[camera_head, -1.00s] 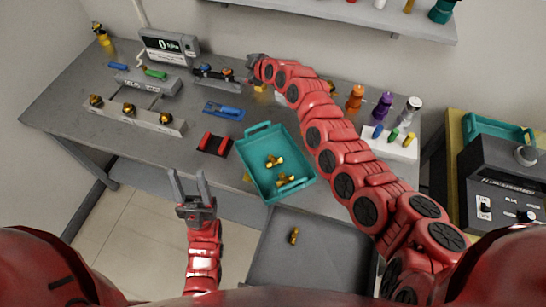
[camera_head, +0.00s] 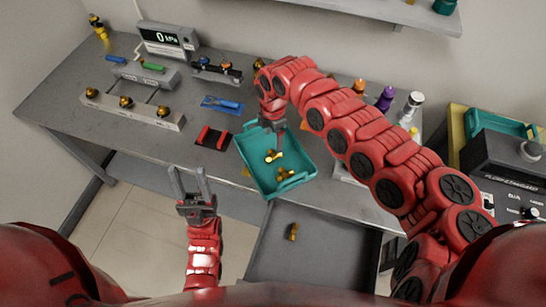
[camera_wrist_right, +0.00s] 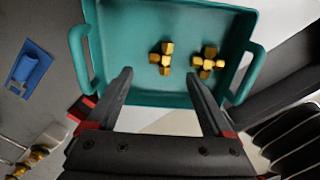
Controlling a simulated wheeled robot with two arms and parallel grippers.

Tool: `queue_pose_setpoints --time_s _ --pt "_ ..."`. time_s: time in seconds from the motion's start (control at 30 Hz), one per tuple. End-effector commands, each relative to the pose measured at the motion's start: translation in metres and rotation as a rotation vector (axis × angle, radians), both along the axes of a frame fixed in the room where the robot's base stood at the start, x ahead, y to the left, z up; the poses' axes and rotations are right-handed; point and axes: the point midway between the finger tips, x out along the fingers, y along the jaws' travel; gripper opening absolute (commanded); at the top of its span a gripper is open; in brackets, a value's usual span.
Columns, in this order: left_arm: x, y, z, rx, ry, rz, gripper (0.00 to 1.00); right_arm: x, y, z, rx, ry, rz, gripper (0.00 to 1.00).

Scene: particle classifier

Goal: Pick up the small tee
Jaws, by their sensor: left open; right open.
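A teal tray (camera_head: 306,150) on the front of the bench holds two small brass fittings. In the right wrist view, the left fitting (camera_wrist_right: 162,58) looks like a tee with three stubby ends, and the right fitting (camera_wrist_right: 208,62) looks like a cross. In the head view I cannot tell which is which. My right gripper (camera_head: 274,138) points down over the far part of the tray, near the fittings. In its wrist view its fingers (camera_wrist_right: 158,76) are apart with nothing between them. My left gripper (camera_head: 188,171) is open and empty, in front of the bench.
Another brass piece (camera_head: 293,231) lies in the grey bin (camera_head: 268,262) below the tray. A red holder (camera_head: 213,138) and a blue item (camera_head: 222,104) are left of the tray. Bottles (camera_head: 385,98) stand to the right.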

Motion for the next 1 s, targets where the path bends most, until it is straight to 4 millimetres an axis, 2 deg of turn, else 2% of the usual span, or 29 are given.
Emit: queue_pose_setpoints --time_s 0.03,0.13,0.37,0.5,0.63,0.97,1.0 --pt "0.000 0.000 0.008 0.000 0.000 0.000 0.49 -0.002 0.002 -0.004 0.002 0.005 0.003 0.85" --pt "0.000 0.000 0.010 0.000 0.001 0.000 0.49 -0.001 0.002 -0.017 0.004 0.001 0.001 0.85" --pt "0.000 0.000 0.021 0.000 0.001 0.000 0.49 -0.001 0.003 -0.033 0.005 -0.001 0.001 0.85" --pt "0.000 0.000 0.034 0.000 0.001 0.000 0.49 -0.006 0.005 -0.054 0.004 0.003 0.001 0.85" --pt "0.000 0.000 0.032 0.000 0.001 0.000 0.49 -0.004 0.004 -0.071 0.005 0.000 0.000 0.85" --pt "0.000 0.000 0.032 0.000 0.001 0.000 0.49 -0.003 0.003 -0.078 0.004 -0.003 0.000 0.85" --pt "0.000 0.000 0.032 0.000 0.001 0.000 0.49 -0.003 0.003 -0.077 0.004 -0.003 0.000 0.78"
